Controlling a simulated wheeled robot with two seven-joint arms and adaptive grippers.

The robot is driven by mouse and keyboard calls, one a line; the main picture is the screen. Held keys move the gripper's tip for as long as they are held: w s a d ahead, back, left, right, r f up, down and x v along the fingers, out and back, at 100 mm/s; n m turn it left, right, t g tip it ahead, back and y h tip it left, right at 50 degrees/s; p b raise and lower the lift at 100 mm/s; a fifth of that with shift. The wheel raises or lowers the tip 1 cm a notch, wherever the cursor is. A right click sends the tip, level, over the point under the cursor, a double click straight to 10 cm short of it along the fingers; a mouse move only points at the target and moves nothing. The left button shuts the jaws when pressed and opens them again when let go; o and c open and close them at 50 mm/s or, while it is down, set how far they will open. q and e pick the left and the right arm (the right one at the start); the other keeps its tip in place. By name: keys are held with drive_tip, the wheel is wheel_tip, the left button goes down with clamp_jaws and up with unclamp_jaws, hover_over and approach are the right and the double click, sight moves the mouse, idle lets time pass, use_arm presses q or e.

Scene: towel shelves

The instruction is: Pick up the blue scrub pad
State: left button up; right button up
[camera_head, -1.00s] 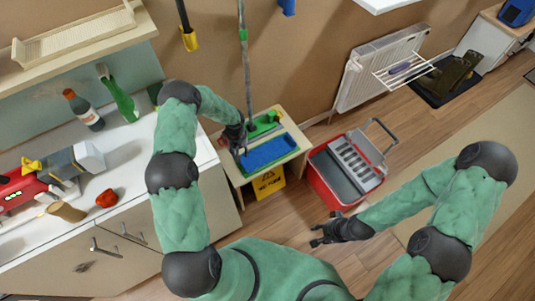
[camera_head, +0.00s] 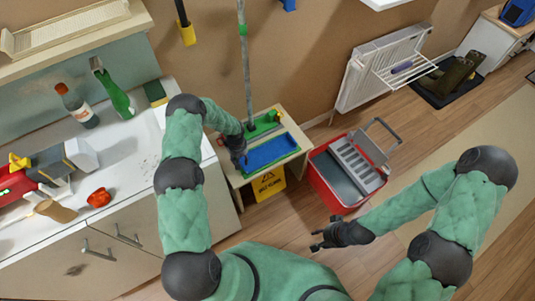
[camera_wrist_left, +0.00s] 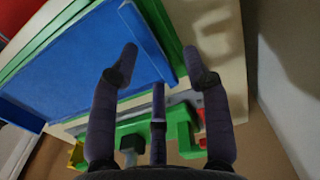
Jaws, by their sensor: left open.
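A flat blue thing (camera_head: 270,152) with green edging lies on a small wooden stand. It fills much of the left wrist view (camera_wrist_left: 75,70). A narrow blue strip (camera_wrist_left: 148,40) runs along its edge; I cannot tell whether either is the scrub pad or part of a tray. My left gripper (camera_head: 241,161) is at the left end of the blue thing. Its fingers (camera_wrist_left: 160,65) are spread, with the strip between them and nothing visibly gripped. My right gripper (camera_head: 317,240) is open and empty above the floor.
A green tray (camera_head: 262,126) lies behind the blue thing, near an upright pole (camera_head: 245,75). A yellow sign (camera_head: 268,183) is at the stand's front. A red toolbox (camera_head: 325,185) stands to the right. The counter (camera_head: 135,150) at left holds bottles and other items.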

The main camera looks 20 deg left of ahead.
use_arm(q)
clamp_jaws()
drive_tip(key=shift+r, duration=0.1)
